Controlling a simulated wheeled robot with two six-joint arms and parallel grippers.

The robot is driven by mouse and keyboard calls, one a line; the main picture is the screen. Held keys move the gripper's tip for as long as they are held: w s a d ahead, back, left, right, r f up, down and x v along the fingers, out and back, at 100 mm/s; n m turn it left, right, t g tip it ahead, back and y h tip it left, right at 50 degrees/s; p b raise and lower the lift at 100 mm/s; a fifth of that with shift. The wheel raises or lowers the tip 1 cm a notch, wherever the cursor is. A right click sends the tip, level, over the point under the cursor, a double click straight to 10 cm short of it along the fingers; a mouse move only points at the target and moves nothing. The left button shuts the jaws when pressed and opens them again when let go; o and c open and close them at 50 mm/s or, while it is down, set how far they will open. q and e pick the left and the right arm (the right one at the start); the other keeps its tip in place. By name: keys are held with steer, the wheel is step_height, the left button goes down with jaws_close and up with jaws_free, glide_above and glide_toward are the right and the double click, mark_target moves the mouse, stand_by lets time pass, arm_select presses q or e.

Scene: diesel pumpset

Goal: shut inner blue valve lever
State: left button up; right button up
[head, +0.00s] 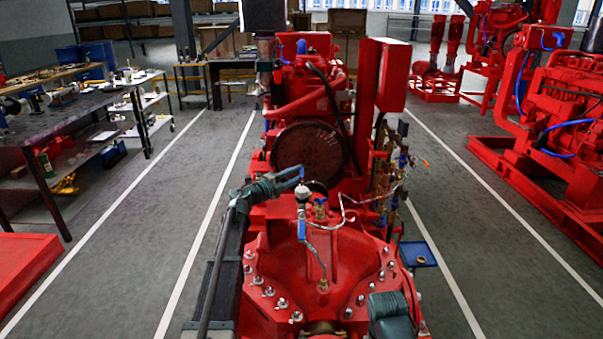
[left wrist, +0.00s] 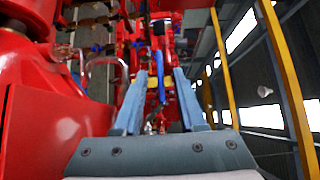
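My left gripper (head: 301,173) reaches in from the left above the red pump casing, close to the small pipework. In the left wrist view its two grey-blue fingers (left wrist: 160,73) stand apart, with no object seen clamped between them. A long blue lever (left wrist: 158,76) shows upright in the gap beyond them; contact cannot be told. In the head view a blue lever (head: 302,228) hangs below a pale round fitting, just under my left gripper. A small brass valve with blue on it (head: 320,203) is beside it. Which lever is the inner one is unclear. My right gripper's fingers are not visible.
A thin curved metal tube (head: 342,215) runs close to the levers. The red pump casing (head: 272,256) has several upright bolts. A large dark flywheel (head: 308,148) stands behind. More valves and pipes (head: 393,175) are at the right. A small blue tray (head: 417,254) is beside the pump.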

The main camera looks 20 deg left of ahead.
mark_target(301, 171)
arm_select(q)
steer(key=shift+x, duration=1.7)
steer(key=shift+c, duration=0.2)
jaws_close()
